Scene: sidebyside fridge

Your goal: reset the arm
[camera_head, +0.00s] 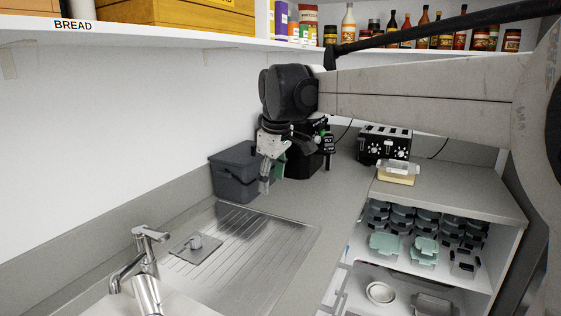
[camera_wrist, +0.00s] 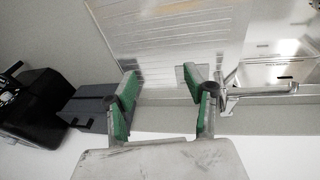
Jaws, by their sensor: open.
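My gripper (camera_head: 268,172) hangs at the end of my arm above the counter, fingers pointing down, near a dark grey bin. In the wrist view, my gripper (camera_wrist: 163,88) shows two fingers with green inner pads, spread apart with nothing between them. The drainboard and tap lie beyond the fingers in that view. My arm reaches in from the right across the head view and hides part of the shelf and counter behind it.
The grey bin (camera_head: 232,175) stands against the wall. A toaster (camera_head: 384,144) and a butter dish (camera_head: 398,172) are on the right counter. The tap (camera_head: 146,262) and drainboard (camera_head: 255,245) are front left. Open shelves with containers (camera_head: 424,249) are lower right; a bottle shelf (camera_head: 240,44) runs above.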

